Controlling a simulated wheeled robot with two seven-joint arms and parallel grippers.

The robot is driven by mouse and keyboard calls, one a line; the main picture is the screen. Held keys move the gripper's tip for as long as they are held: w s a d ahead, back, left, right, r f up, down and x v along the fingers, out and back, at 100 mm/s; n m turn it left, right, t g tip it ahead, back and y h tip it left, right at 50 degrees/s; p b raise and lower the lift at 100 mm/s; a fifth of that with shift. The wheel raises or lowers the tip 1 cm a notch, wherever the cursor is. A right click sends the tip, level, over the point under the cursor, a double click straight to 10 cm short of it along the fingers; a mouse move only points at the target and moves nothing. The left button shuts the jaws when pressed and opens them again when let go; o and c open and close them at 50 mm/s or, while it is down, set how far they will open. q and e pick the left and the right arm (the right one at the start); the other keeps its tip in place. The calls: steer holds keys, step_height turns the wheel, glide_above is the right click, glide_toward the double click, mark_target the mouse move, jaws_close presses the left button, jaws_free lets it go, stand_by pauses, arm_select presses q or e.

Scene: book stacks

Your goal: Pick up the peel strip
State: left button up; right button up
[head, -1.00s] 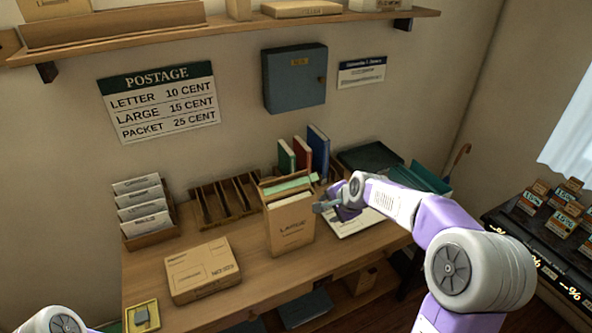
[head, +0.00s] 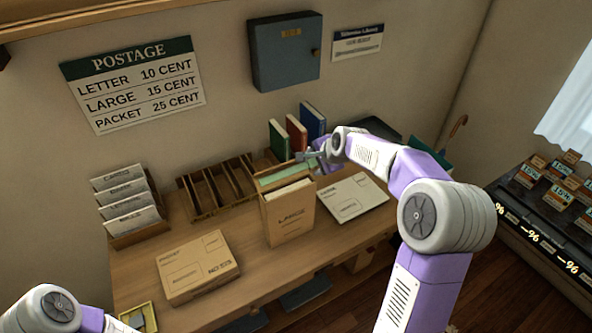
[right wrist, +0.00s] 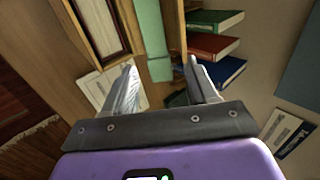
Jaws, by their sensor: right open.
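The peel strip looks to be the pale green band (head: 284,174) along the open top of the brown LARGE envelope (head: 291,222), which stands upright on the desk. My right gripper (head: 308,157) is open and empty, just behind and right of the envelope's top. In the right wrist view the green strip (right wrist: 151,38) runs down between the two spread fingers (right wrist: 160,68), and the envelope's brown edge (right wrist: 174,28) lies beside it. I cannot tell whether a finger touches the strip. My left gripper is out of view.
Three upright books (head: 297,132) stand close behind the right gripper. An empty wooden slot rack (head: 215,195) and a letter rack (head: 137,232) are to the left. A flat packet (head: 198,267) lies in front; a white LARGE mailer (head: 351,198) lies at right.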

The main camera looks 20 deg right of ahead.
steer(key=shift+w+f, duration=0.1)
steer(key=shift+w, duration=0.05)
steer(key=c, duration=0.9)
step_height(320, 180, up, 16)
steer(key=p, duration=0.8)
stand_by(0.6)
stand_by(0.4)
